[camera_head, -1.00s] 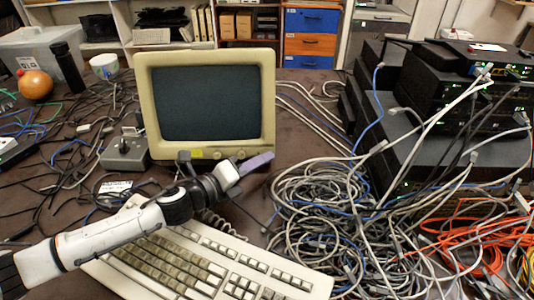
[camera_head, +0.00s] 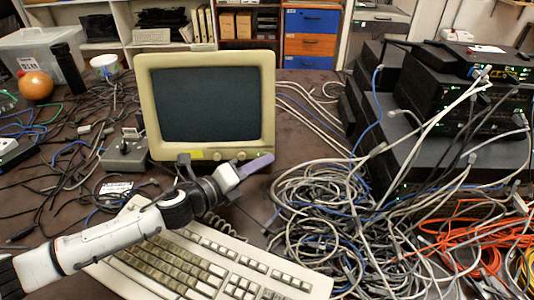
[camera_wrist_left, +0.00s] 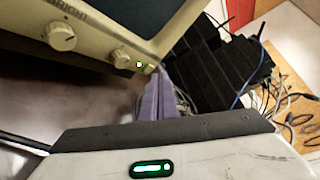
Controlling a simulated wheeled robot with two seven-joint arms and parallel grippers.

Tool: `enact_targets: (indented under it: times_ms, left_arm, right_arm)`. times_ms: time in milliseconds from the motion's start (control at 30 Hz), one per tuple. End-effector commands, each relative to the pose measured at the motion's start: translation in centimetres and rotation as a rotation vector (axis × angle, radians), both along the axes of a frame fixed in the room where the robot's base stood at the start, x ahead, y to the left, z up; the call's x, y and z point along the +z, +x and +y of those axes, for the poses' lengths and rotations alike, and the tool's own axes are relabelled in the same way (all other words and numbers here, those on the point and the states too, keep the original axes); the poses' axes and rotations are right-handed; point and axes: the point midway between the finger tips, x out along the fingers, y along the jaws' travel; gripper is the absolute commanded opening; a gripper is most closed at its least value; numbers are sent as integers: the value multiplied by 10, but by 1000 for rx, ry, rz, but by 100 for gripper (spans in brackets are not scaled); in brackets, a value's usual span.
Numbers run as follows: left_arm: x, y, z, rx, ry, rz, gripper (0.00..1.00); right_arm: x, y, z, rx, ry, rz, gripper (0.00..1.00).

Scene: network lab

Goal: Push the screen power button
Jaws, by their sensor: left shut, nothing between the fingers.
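The beige screen (camera_head: 265,100) stands upright on the table, its glass dark. In the left wrist view its lower bezel (camera_wrist_left: 95,50) shows two round knobs, a small green-lit spot (camera_wrist_left: 139,65) and a small button (camera_wrist_left: 149,69) near the corner. My left gripper (camera_head: 268,158) has purple fingers, shut and empty, in front of the screen's lower right corner. In the left wrist view the fingertips (camera_wrist_left: 160,78) appear close beside the small button; I cannot tell whether they touch. My right gripper is not in view.
A beige keyboard (camera_head: 210,262) lies below my left arm. A grey joystick box (camera_head: 125,153) stands left of the screen. A tangle of cables (camera_head: 320,220) fills the right front, with black network devices (camera_head: 430,130) behind it.

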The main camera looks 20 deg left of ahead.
Motion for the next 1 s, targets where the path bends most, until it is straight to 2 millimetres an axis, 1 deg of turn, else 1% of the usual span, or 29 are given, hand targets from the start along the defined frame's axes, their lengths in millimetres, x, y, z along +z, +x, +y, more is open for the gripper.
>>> enact_targets:
  times_ms: [367, 833, 1000]
  left_arm:
    - [2, -4, -2, 0, 0, 0, 0]
    - [15, -45, -17, -2, -1, 1, 0]
    - [19, -55, -20, 0, 0, 0, 0]
  right_arm:
    - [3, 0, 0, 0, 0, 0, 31]
    - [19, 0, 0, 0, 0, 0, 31]
    - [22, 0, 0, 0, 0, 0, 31]
